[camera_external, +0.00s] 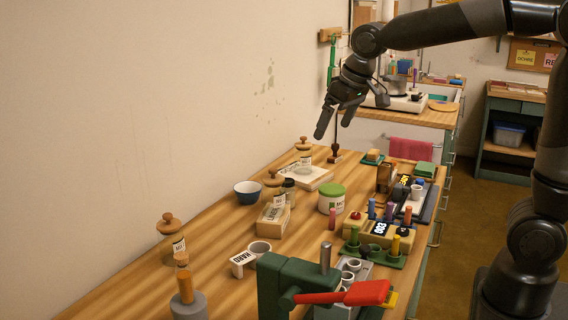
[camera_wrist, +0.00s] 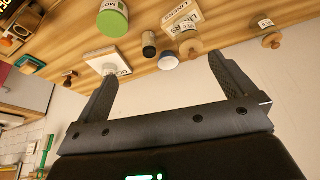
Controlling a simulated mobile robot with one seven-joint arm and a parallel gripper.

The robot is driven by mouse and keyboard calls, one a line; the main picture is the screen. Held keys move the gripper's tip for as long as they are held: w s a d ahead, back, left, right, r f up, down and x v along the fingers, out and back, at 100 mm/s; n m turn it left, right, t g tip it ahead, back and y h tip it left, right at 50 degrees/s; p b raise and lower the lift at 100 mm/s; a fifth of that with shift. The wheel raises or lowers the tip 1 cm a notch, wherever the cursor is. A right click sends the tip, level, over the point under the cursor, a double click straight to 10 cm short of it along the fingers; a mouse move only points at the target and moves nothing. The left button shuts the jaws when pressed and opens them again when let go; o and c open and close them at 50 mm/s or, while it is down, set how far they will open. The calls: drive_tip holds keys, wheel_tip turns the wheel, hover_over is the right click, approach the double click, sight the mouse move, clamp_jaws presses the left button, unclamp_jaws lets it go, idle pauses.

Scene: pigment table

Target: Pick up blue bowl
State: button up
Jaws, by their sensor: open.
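The blue bowl (camera_external: 248,192) stands upright on the wooden table near the wall, left of several jars, and looks empty. In the wrist view the small blue-rimmed bowl (camera_wrist: 168,62) shows beyond and between the fingertips. My gripper (camera_external: 335,119) is open and empty, high above the table's back part, to the right of and well above the bowl. Both fingers of my gripper (camera_wrist: 163,70) show spread apart in the wrist view, touching nothing.
Cork-topped jars (camera_external: 272,186), a boxed block (camera_external: 273,219) and a green-lidded tub (camera_external: 331,198) stand right of the bowl. Another stoppered jar (camera_external: 171,240) is at the front left. The wall (camera_external: 120,130) runs close behind the bowl. Bare tabletop lies in front of it.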

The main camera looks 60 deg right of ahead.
drive_tip(key=w+d+f+m+g, duration=0.1)
drive_tip(key=w+f, duration=0.2)
drive_tip(key=w, duration=0.4)
drive_tip(key=w+d+f, duration=0.2)
drive_tip(key=w+f, duration=0.1)
drive_tip(key=w, duration=0.4)
drive_tip(key=m, duration=0.1)
approach(248, 189)
drive_tip(key=shift+h, duration=0.3)
drive_tip(key=s+a+r, duration=0.2)
drive_tip(key=s+a, duration=0.1)
drive_tip(key=shift+a+r, duration=0.15)
drive_tip(key=shift+w+f+g, duration=0.25)
drive_tip(key=shift+g, duration=0.05)
drive_tip(key=shift+m, duration=0.3)
drive_tip(key=x, duration=0.5)
drive_tip(key=shift+w+f, duration=0.1)
drive_tip(key=shift+f, duration=0.05)
drive_tip(key=shift+w+x, duration=0.25)
drive_tip(key=shift+x, duration=1.1)
drive_tip(key=shift+w+x, duration=0.25)
drive_tip(key=shift+x, duration=1.1)
drive_tip(key=c, duration=1)
drive_tip(key=shift+r, duration=0.25)
